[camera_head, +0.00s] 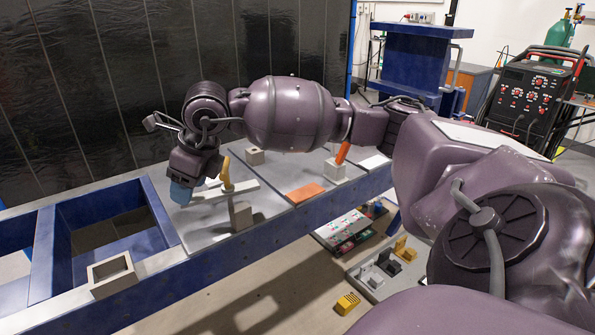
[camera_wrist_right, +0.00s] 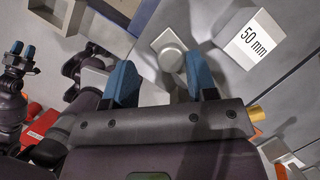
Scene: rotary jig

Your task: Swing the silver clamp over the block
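My right gripper (camera_head: 182,192) reaches across from the right and hangs low over the left part of the grey fixture plate. In the right wrist view its two blue fingertips (camera_wrist_right: 161,82) are spread apart. A silver-grey piece with a rounded end (camera_wrist_right: 169,42), apparently the clamp, lies ahead of the gap between the fingers. I cannot tell whether they touch it. A pale block marked "50 mm" (camera_wrist_right: 250,38) stands to the upper right in that view. In the head view the gripper hides that area. My left gripper (camera_wrist_right: 22,51) seems to show small at the wrist view's left edge.
A yellow handle (camera_head: 225,172) and a grey block (camera_head: 240,214) stand just right of my right gripper. An orange plate (camera_head: 305,192) and a red-orange handle (camera_head: 343,152) are further right. A hollow grey box (camera_head: 112,274) sits on the front rail, beside blue open bays (camera_head: 65,222).

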